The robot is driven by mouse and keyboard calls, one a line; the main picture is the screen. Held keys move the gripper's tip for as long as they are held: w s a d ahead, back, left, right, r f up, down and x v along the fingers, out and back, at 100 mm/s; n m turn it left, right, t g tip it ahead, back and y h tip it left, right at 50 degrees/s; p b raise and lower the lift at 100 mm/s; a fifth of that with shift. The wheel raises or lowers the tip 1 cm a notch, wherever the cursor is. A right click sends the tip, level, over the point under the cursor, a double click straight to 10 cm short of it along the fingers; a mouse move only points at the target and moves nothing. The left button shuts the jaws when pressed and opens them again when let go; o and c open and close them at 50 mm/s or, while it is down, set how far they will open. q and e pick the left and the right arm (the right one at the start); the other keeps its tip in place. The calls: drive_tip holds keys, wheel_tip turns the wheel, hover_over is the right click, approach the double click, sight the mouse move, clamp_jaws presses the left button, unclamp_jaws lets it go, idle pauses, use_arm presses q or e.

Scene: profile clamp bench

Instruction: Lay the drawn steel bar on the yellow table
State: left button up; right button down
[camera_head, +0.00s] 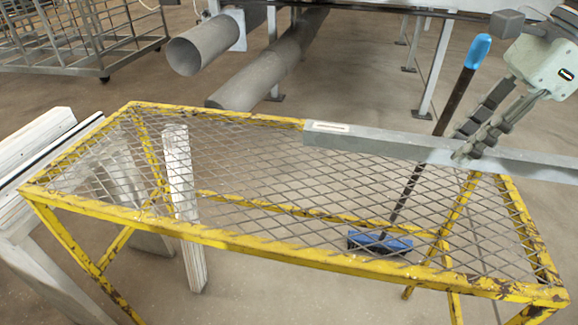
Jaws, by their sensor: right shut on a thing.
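The drawn steel bar (360,140) is a long grey square bar across the far right part of the yellow table (250,244), running out of the picture at the right. My right gripper (464,153) comes down from the upper right and is shut on the bar. The bar's left end, with a pale label on it, covers part of the table's back rail. I cannot tell whether the bar touches the table or hangs just above it. The table has a rusty yellow frame and an open mesh top. My left gripper is not in view.
A broom with a blue handle tip (478,50) leans close to my right gripper; its blue head (378,242) shows through the mesh. Grey pipes (268,72) lie behind the table. A pale bench (40,140) stands at the left. The mesh top's left and middle are clear.

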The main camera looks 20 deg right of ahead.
drive_tip(key=w+a+f, duration=0.2)
drive_tip(key=a, duration=0.1)
drive_tip(key=w+a+f, duration=0.2)
drive_tip(key=w, duration=0.1)
drive_tip(key=w+a+f+p, duration=0.1)
drive_tip(key=w+a+f, duration=0.1)
drive_tip(key=a+f, duration=0.1)
drive_tip(key=shift+w+a, duration=0.3)
drive_tip(key=shift+a, duration=0.05)
wheel_tip(320, 180, down, 3)
drive_tip(key=shift+r, duration=0.1)
drive_tip(key=shift+f, duration=0.55)
drive_tip(key=c, duration=1.6)
unclamp_jaws()
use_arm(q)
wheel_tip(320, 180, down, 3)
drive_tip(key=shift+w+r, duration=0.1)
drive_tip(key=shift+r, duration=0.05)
use_arm(e)
drive_tip(key=o, duration=0.3)
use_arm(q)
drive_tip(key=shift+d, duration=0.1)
use_arm(e)
drive_tip(key=shift+o, duration=0.2)
